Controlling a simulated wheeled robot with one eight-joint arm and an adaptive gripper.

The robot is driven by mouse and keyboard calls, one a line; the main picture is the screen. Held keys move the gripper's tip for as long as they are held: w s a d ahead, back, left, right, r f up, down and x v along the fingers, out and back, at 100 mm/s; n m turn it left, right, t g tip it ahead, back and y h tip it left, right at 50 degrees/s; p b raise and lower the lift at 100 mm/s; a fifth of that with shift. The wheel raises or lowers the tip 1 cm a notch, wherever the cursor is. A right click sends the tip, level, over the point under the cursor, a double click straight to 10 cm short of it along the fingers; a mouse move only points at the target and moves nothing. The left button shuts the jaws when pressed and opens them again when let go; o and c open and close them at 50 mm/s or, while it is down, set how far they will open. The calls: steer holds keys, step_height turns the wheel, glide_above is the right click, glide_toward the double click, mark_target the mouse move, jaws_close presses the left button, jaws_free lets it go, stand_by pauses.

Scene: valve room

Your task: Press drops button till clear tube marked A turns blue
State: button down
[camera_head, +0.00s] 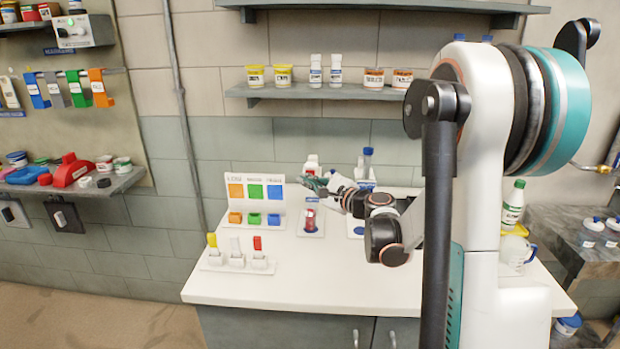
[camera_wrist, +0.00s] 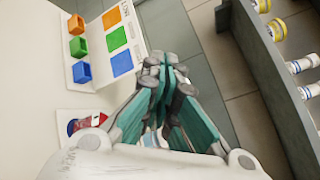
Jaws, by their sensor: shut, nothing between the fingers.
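My gripper (camera_head: 318,184) is shut and empty in the head view, above the back of the white counter and right of the colour panel. Its closed fingertips also show in the wrist view (camera_wrist: 168,70). A red button-like piece (camera_head: 310,217) sits on a small pale plate below the gripper; it also shows partly behind my gripper in the wrist view (camera_wrist: 78,127). I cannot read a "drops" label. A white rack (camera_head: 237,263) at the counter's front left holds yellow-topped, clear (camera_head: 236,246) and red-topped tubes. The clear tube shows no blue; its marking is too small to read.
A white panel (camera_head: 260,180) has orange, green and blue squares with matching cubes before it. A blue-capped bottle (camera_head: 366,164) stands behind the gripper. A shelf (camera_head: 330,91) with several jars hangs above. The counter's front middle (camera_head: 310,280) is clear.

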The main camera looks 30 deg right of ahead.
steer(key=shift+w+d, duration=0.25)
steer(key=shift+w, duration=0.1)
steer(key=shift+w+d, duration=0.3)
steer(key=shift+w, duration=0.15)
stand_by(1.0)
steer(key=shift+s+a, duration=0.1)
steer(key=shift+s, duration=0.05)
steer(key=shift+s+a, duration=0.45)
steer(key=shift+s, duration=0.2)
steer(key=shift+s, duration=0.1)
steer(key=s+a, duration=0.1)
steer(key=s, duration=0.1)
steer(key=s+a, duration=0.1)
steer(key=s, duration=0.1)
steer(key=shift+a+b, duration=0.35)
steer(key=shift+a, duration=0.05)
stand_by(0.8)
